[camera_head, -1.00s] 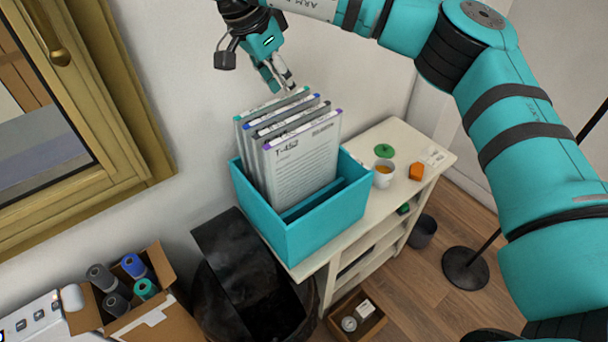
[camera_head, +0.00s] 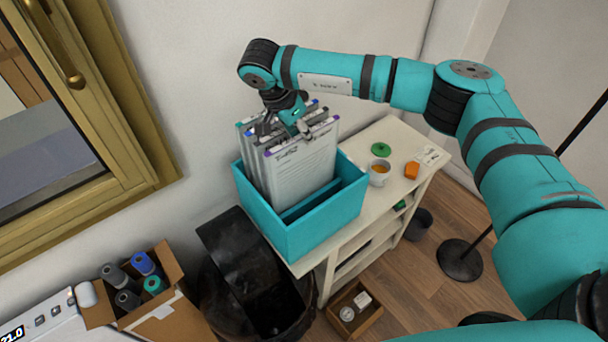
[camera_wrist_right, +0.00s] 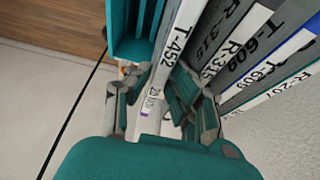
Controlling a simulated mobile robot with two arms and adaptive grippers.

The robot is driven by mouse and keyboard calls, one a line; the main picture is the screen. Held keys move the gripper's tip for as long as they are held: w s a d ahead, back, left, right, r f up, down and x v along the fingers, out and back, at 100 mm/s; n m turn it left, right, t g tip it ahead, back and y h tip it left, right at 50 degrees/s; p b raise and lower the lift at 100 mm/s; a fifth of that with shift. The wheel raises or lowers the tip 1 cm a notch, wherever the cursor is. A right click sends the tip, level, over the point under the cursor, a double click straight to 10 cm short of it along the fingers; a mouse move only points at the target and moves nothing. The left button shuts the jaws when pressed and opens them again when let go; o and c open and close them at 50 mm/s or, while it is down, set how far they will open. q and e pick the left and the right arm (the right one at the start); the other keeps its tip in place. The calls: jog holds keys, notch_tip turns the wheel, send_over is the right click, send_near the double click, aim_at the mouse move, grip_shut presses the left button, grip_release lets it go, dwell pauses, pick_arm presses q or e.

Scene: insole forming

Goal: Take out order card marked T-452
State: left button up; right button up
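The order card T-452 (camera_head: 305,165) stands upright as the front card in a teal box (camera_head: 300,232). Its labelled top edge (camera_wrist_right: 167,62) shows in the right wrist view. My right gripper (camera_head: 287,130) is at the top of the cards, pointing down. In the right wrist view the fingers of my right gripper (camera_wrist_right: 158,92) are on either side of the T-452 edge, with some gap visible. Whether they touch the card is hard to tell. Part of the card's top is hidden by the gripper in the head view. My left gripper is not in view.
A black bin (camera_head: 255,285) stands in front.

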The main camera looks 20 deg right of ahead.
jog(key=shift+f+b, duration=0.3)
jog(key=shift+b, duration=0.15)
dwell(0.4)
grip_shut()
dwell(0.4)
